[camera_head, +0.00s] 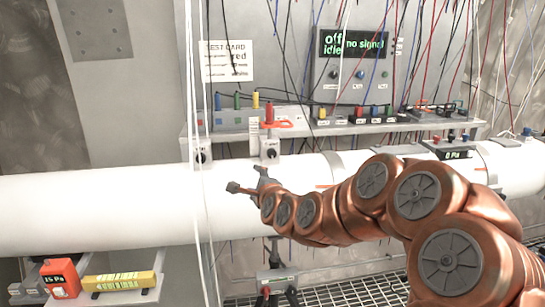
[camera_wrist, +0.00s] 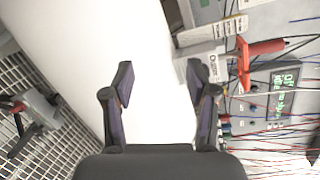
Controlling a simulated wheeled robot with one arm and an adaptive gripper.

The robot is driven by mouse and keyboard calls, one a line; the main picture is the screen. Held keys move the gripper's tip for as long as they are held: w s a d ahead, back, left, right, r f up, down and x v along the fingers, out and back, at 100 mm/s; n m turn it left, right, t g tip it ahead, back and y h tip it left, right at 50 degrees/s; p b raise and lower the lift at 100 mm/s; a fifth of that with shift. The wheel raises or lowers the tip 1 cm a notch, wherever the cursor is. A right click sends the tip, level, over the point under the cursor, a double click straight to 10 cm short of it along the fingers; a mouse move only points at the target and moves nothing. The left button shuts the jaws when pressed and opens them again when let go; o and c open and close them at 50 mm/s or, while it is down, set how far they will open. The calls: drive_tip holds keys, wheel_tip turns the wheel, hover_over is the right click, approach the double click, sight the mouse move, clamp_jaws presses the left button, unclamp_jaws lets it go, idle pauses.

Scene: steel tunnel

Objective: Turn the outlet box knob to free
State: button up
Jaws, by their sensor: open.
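A small pale box with a dark round knob (camera_head: 271,154) sits on top of the white pipe, below a red handle. In the wrist view a pale box (camera_wrist: 203,62) carries a label that seems to begin with "Out"; it is partly behind the right finger, and I cannot tell its knob's setting. My gripper (camera_head: 248,179) is in front of the pipe, below and left of that box. In the wrist view my gripper (camera_wrist: 160,82) is open and empty, its fingers spread over the pipe.
A similar knob box (camera_head: 201,153) stands farther left on the white pipe (camera_head: 90,208). The red handle (camera_wrist: 264,48) is close beside the labelled box. A shelf with coloured plugs, a display panel (camera_head: 354,44) and many hanging wires lie behind. A bracketed box (camera_head: 276,281) is below.

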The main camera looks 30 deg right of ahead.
sight(272, 154)
drive_tip(key=w+d+r+m+h, duration=0.1)
drive_tip(key=d, duration=0.2)
drive_tip(key=w+d+r+m+h+p, duration=0.1)
drive_tip(key=w+d+m, duration=0.1)
drive_tip(key=d, duration=0.1)
drive_tip(key=w+d+r+m+t+h+p, duration=0.1)
drive_tip(key=w+d, duration=0.1)
drive_tip(key=d, duration=0.1)
drive_tip(key=shift+w+d+m, duration=0.15)
drive_tip(key=shift+m, duration=0.25)
drive_tip(key=shift+p+x, duration=0.4)
drive_tip(key=shift+x, duration=0.45)
drive_tip(key=shift+f, duration=0.15)
drive_tip(key=shift+c, duration=0.3)
clamp_jaws()
